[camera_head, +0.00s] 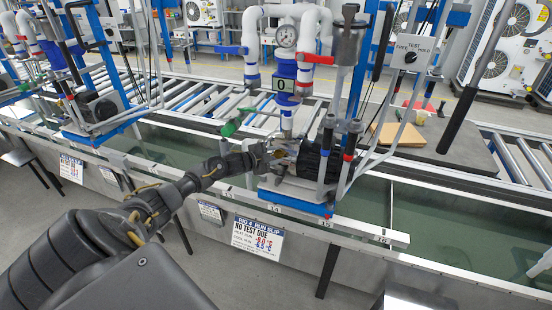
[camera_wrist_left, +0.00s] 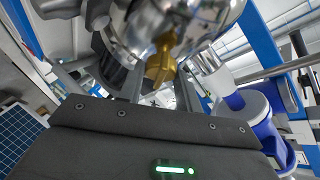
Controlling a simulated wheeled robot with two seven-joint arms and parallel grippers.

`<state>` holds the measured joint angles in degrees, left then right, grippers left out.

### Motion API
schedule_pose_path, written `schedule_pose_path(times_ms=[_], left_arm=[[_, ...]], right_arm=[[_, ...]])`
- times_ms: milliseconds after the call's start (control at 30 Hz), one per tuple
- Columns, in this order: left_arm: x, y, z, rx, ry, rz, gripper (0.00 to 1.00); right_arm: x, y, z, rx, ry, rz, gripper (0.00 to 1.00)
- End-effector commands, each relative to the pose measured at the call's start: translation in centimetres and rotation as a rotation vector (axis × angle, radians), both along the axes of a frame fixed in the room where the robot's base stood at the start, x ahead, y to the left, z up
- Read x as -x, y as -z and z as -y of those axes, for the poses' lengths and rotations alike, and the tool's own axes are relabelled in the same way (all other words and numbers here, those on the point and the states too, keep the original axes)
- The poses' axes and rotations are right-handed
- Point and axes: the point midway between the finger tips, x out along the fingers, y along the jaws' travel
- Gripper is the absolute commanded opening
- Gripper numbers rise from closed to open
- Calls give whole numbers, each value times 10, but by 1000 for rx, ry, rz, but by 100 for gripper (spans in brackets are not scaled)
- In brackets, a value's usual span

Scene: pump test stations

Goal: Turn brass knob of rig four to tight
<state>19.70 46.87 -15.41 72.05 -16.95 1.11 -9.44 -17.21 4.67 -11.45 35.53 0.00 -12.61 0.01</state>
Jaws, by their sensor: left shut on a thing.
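The brass knob (camera_wrist_left: 160,66) sits on the underside of a shiny metal pump body (camera_wrist_left: 185,25) in the left wrist view. My left gripper (camera_wrist_left: 160,88) has one finger on each side of it and is shut on the knob. In the head view my left gripper (camera_head: 276,154) reaches the pump of rig four (camera_head: 315,160), and the knob is mostly hidden there by the gripper and the pump parts. The knob's marking for tight cannot be read. My right gripper does not show.
Rig four has white pipes (camera_head: 253,45), a round gauge (camera_head: 286,36), red levers (camera_head: 317,59), a green-handled valve (camera_head: 231,128) and a switch box (camera_head: 412,52). A slip (camera_head: 257,236) reading "RIG 4 RUN SLIP, NO TEST DUE" hangs below. A water trough (camera_head: 440,215) runs along the front.

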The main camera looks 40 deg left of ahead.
Motion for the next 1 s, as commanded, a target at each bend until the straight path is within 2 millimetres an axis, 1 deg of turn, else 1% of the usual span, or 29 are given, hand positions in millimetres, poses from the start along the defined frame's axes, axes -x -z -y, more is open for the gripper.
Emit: schedule_pose_path(times_ms=[33,400,700,1000], left_arm=[[0,1,-1,-37,21,-12,12],[-1,-1,-2,-247,149,-87,12],[-1,-2,-1,-322,197,-114,12],[-1,-2,-1,-335,205,-119,12]], right_arm=[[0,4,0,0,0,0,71],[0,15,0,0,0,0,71],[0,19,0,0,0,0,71],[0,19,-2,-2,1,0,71]])
